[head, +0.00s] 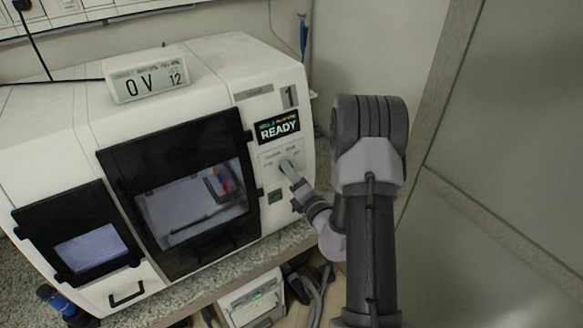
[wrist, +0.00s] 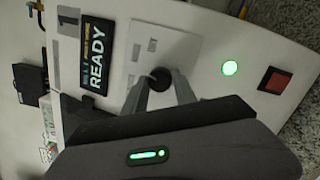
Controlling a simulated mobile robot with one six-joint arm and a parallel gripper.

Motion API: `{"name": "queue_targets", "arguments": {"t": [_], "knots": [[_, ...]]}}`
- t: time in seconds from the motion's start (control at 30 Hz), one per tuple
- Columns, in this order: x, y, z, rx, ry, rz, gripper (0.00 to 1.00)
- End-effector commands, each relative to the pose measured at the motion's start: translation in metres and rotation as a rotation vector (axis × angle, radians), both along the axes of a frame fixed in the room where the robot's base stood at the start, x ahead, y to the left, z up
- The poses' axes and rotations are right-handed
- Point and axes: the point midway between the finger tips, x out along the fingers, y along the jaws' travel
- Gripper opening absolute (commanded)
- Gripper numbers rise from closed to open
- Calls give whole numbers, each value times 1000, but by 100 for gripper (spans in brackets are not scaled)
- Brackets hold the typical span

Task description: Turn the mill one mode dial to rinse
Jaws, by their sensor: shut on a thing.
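The mill (head: 215,75) is a large white machine marked 1, and its display (head: 278,127) reads READY. The mode dial (wrist: 160,76) is a small dark round knob on a pale panel right of the display in the wrist view. My gripper (head: 287,166) reaches the panel from the right in the head view and hides most of the dial there. In the wrist view my gripper (wrist: 159,88) has one finger on each side of the dial, shut on it. The labels around the dial are too small to read, so its setting cannot be told.
A lit green round light (wrist: 230,68) and a red square switch (wrist: 274,80) sit beside the dial panel. The mill's dark-framed window (head: 125,160) is left of my gripper. A meter (head: 147,75) stands on top. Cables hang below the counter. The right side is clear wall.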

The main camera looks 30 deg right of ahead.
Motion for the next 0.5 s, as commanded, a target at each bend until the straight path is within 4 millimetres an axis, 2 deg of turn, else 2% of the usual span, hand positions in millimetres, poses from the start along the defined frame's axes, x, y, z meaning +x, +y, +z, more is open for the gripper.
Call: {"name": "queue_targets", "arguments": {"t": [0.5], "knots": [[0, 0, 0, 43, -1, -5, 0]]}}
